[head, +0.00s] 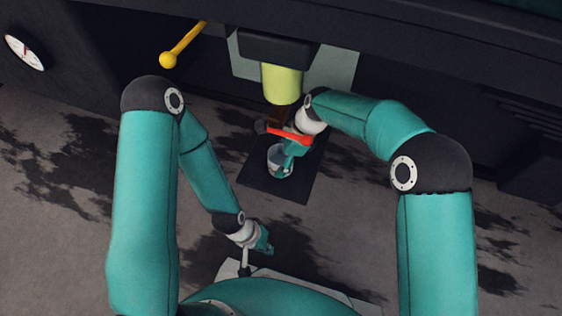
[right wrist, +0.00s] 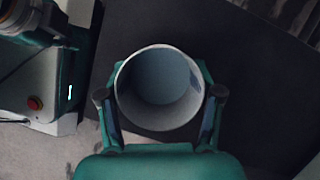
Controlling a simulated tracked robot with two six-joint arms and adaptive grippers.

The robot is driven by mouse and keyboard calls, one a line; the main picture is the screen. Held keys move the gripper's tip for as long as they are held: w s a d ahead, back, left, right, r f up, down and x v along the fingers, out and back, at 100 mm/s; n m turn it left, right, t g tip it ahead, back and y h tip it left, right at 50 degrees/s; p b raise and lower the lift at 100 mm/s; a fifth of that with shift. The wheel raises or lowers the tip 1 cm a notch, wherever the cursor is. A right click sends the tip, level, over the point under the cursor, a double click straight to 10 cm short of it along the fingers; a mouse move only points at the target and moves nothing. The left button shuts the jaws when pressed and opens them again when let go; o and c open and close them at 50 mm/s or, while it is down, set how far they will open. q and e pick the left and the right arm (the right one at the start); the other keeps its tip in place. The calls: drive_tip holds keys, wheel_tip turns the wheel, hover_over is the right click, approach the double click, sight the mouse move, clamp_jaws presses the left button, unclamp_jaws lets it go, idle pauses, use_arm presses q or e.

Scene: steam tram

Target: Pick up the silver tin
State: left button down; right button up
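The silver tin (head: 273,160) is a round, open-topped can on the dark mat (head: 256,184) in the head view. In the right wrist view I look into the tin (right wrist: 160,78), which appears empty. My right gripper (head: 284,162) has its fingers on either side of the tin, seen also in the right wrist view (right wrist: 160,105).
A yellow-green cylinder (head: 282,82) sits under a dark housing behind the tin. A red bar (head: 290,135) with a dark knob lies close to my right wrist. A yellow lever (head: 183,44) and a white gauge (head: 25,52) are at upper left. The floor (head: 60,250) is clear at left.

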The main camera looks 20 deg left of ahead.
drive_tip(key=c, duration=0.5)
drive_tip(key=shift+r, duration=0.1)
